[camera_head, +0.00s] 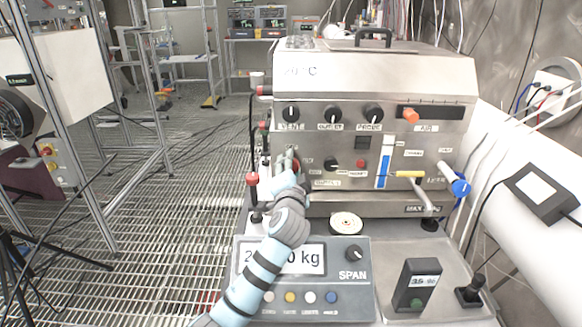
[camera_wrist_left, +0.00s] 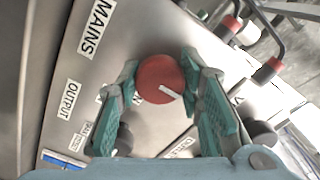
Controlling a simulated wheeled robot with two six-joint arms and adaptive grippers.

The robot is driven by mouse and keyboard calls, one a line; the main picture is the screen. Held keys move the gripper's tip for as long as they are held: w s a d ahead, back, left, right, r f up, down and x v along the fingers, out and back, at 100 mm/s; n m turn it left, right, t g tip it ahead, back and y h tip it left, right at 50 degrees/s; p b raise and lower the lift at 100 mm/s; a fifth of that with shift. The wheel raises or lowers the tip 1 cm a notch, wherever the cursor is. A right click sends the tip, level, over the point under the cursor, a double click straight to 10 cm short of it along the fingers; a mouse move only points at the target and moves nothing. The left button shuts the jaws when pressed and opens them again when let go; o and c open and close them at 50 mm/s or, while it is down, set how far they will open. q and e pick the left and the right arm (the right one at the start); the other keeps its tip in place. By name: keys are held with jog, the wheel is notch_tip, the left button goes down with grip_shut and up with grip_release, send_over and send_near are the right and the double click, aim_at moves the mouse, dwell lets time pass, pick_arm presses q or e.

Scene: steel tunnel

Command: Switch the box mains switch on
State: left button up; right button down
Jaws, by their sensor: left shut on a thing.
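The steel box (camera_head: 310,75) stands on a bench ahead of me, its front panel full of labelled knobs. The mains switch, a round red knob with a white pointer mark (camera_wrist_left: 160,80), shows in the left wrist view near the MAINS label (camera_wrist_left: 98,25). Its pointer mark slants to the lower right there. My left gripper (camera_wrist_left: 160,72) is shut on this red knob, one finger on each side. In the head view my left gripper (camera_head: 287,163) reaches the left part of the panel and mostly hides the knob. My right gripper is not in view.
Three black knobs (camera_head: 330,117) line the upper panel. An orange knob (camera_head: 411,115) and a yellow-handled lever (camera_head: 410,174) are on the right. Red-tipped fittings (camera_head: 252,180) jut out at the left edge. A scale (camera_head: 345,295) sits below my arm. Open grating floor lies left.

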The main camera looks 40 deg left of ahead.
pick_arm(q)
jog(key=shift+m+p, duration=0.6)
jog(key=shift+p, duration=0.35)
jog(key=m+p, duration=0.5)
jog(key=shift+r+p, duration=0.15)
jog(key=shift+p, duration=0.25)
jog(key=m+p, duration=0.3)
jog(key=m, duration=0.1)
jog(key=shift+m+p, duration=0.3)
jog(key=shift+p, duration=0.05)
jog(key=m+p, duration=0.2)
jog(key=m, duration=0.1)
jog(key=shift+m, duration=0.3)
jog(key=shift+f+m+p, duration=0.15)
jog(key=shift+m+p, duration=0.4)
jog(key=shift+m, duration=0.35)
jog(key=shift+f+m+p, duration=0.15)
jog(key=shift+m+p, duration=0.35)
jog(key=shift+m, duration=0.4)
